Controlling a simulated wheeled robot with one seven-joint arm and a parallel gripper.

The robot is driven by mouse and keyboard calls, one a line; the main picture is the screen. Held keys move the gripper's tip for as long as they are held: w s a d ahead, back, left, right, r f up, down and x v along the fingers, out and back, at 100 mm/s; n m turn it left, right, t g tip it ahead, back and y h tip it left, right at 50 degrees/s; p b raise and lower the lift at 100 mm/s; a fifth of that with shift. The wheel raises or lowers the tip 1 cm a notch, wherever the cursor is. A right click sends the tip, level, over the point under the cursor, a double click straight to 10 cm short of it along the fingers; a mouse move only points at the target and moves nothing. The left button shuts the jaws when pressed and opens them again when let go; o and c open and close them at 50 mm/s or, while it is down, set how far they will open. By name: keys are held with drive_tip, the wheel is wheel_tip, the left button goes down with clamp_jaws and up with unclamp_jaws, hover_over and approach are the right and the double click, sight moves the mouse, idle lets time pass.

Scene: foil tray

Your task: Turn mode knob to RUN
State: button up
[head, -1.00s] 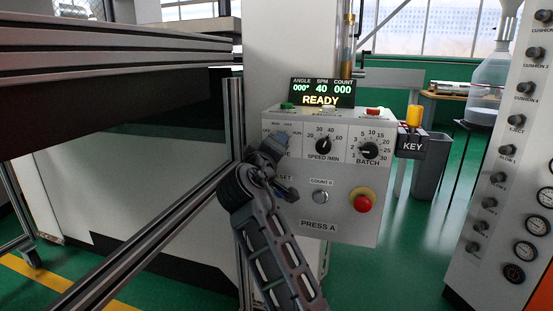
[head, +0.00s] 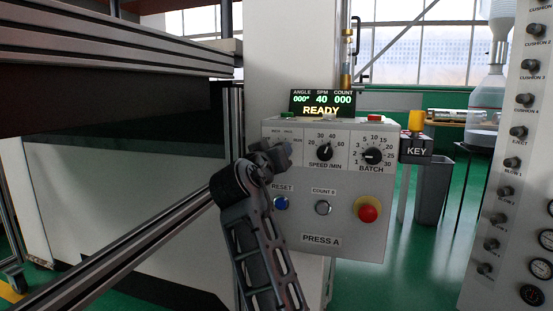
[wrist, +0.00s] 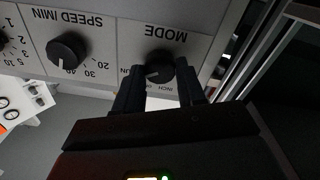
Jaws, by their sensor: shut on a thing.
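The mode knob (wrist: 158,66) is a round black knob under the MODE label on the press control box (head: 330,218). My gripper (wrist: 160,82) has one dark finger on each side of it and is shut on it. The knob's light mark points to the lower left in the wrist view, toward a partly hidden label ending in "UN"; exact alignment is unclear. In the head view, my gripper (head: 277,155) covers the knob and part of its dial. The display (head: 322,103) reads READY.
The speed knob (head: 324,152) and batch knob (head: 373,155) sit to the right. A metal frame post (head: 233,125) stands close left of the box.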

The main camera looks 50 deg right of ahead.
drive_tip(key=shift+f, duration=0.15)
drive_tip(key=o, duration=1.1)
drive_tip(key=shift+c, duration=0.2)
drive_tip(key=p+v, duration=0.1)
drive_tip(key=v, duration=0.6)
drive_tip(key=shift+a, duration=0.35)
drive_tip(key=shift+s, duration=0.15)
